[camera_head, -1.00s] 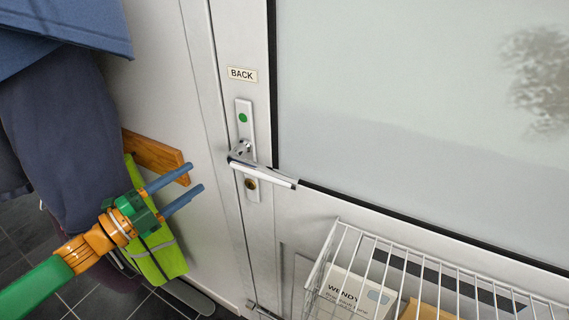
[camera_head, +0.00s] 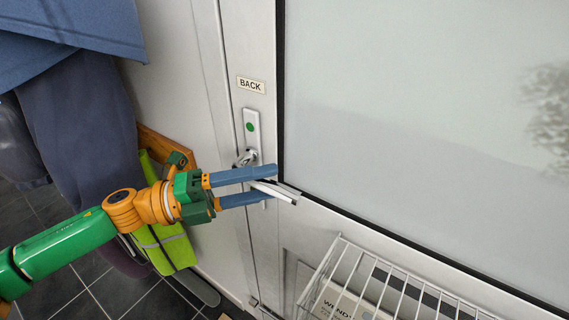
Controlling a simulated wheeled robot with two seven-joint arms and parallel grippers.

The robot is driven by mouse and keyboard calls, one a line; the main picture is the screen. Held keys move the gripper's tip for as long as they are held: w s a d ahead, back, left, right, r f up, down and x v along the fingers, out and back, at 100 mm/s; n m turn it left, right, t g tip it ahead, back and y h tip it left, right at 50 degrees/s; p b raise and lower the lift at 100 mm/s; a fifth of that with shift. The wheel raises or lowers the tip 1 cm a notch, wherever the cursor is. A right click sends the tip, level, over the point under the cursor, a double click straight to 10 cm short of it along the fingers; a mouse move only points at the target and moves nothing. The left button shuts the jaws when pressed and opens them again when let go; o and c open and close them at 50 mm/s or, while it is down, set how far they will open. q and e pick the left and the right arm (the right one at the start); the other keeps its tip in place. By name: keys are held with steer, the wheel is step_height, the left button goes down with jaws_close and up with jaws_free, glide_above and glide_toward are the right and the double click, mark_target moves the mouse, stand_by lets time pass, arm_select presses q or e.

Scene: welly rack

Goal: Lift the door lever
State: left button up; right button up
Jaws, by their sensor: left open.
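The door lever (camera_head: 284,192) is a silver handle on a tall plate (camera_head: 252,131) with a green dot, on a pale door. It points right and slopes slightly down in the picture. My left gripper (camera_head: 275,184) is open, its two blue fingers reaching right across the lever. One finger shows above the lever and one below it, and the lever's tip sticks out past them. Whether either finger touches the lever I cannot tell. The fingers hide the middle of the lever and the lower plate. My right gripper is not in view.
A white wire basket (camera_head: 335,262) with a box in it hangs on the door at the lower right. Dark blue coats (camera_head: 75,120) hang at the left, beside a hi-vis yellow item (camera_head: 172,248) and a wooden board (camera_head: 152,143). A "BACK" label (camera_head: 250,85) sits above the plate.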

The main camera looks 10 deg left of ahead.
mark_target(275, 182)
arm_select(q)
steer(key=p+x, duration=0.1)
steer(key=x, duration=0.3)
steer(key=shift+w+d, duration=0.1)
steer(key=shift+d, duration=0.15)
steer(key=shift+a, duration=0.2)
steer(key=shift+c, duration=0.7)
jaws_close()
